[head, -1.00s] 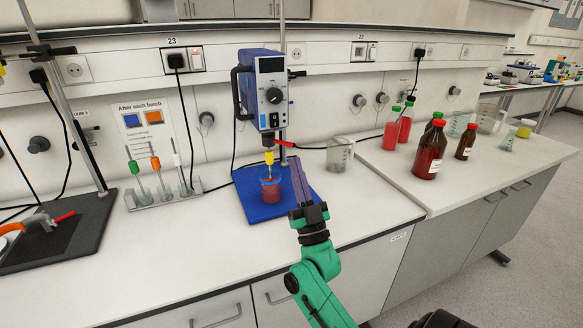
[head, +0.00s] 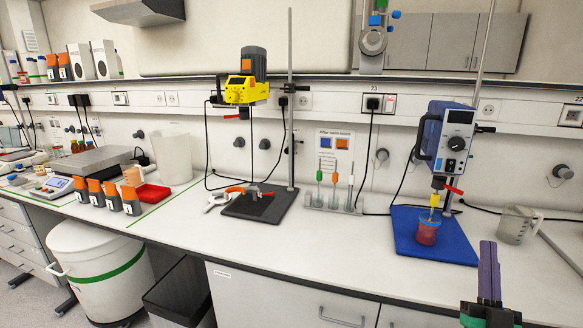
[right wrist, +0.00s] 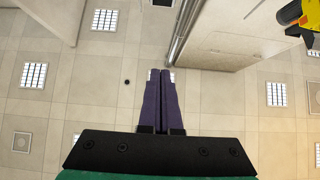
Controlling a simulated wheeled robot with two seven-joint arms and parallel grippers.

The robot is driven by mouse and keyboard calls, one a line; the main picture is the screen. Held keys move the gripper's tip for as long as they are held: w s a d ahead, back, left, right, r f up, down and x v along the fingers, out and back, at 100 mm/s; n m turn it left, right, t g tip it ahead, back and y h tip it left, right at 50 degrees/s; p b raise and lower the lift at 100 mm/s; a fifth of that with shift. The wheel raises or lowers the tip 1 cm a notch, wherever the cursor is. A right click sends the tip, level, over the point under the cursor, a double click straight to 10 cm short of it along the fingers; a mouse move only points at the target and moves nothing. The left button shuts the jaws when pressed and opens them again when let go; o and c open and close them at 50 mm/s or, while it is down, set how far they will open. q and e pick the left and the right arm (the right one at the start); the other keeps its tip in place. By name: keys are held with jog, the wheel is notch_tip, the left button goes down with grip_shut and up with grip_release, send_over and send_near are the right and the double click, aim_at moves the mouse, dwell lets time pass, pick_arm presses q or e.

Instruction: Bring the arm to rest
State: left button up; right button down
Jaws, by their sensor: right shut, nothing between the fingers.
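My right gripper (head: 489,270) stands upright in front of the bench at the lower right of the head view, with purple fingers pressed together and nothing between them. In the right wrist view the same gripper (right wrist: 166,78) points up at the ceiling, its fingers side by side and shut. Part of my green arm shows at the bottom right of the head view. The gripper is apart from the blue mat (head: 408,243) and the cup of red liquid (head: 427,232) under the blue stirrer (head: 450,140). My left gripper is in neither view.
A clear measuring jug (head: 515,224) stands right of the blue mat. A yellow stirrer (head: 245,90) hangs over a black base (head: 258,207) at the middle. A rack of coloured tools (head: 333,203) stands between them. The front of the white bench (head: 320,245) is clear.

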jog(key=w+a+f+n+g+y, duration=0.2)
jog(key=w+f+g+y, duration=0.15)
jog(key=f, duration=1.05)
jog(key=w+a+f+n+g+y, duration=0.2)
jog(key=w+f+g+y, duration=0.15)
jog(key=f, duration=0.95)
jog(key=s+a+f+g+y, duration=0.1)
jog(key=s+f+g, duration=0.1)
jog(key=f, duration=0.5)
jog(key=s+a+f+g, duration=0.2)
jog(key=f, duration=0.6)
jog(key=s+a+f+n+g+y, duration=0.15)
jog(key=s+f+g, duration=0.25)
jog(key=s+f, duration=0.45)
jog(key=s+a+f+g, duration=0.2)
jog(key=s+f+g, duration=0.1)
jog(key=s+f, duration=0.5)
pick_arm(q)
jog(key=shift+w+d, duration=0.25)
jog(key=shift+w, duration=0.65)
pick_arm(e)
jog(key=s+f+g, duration=0.3)
jog(key=s+f, duration=0.2)
jog(key=s, duration=0.5)
jog(key=s+f+g, duration=0.4)
jog(key=s+f, duration=0.1)
jog(key=s, duration=0.5)
jog(key=shift+s+f+n, duration=0.15)
jog(key=shift+f+n, duration=0.1)
jog(key=shift+n, duration=0.1)
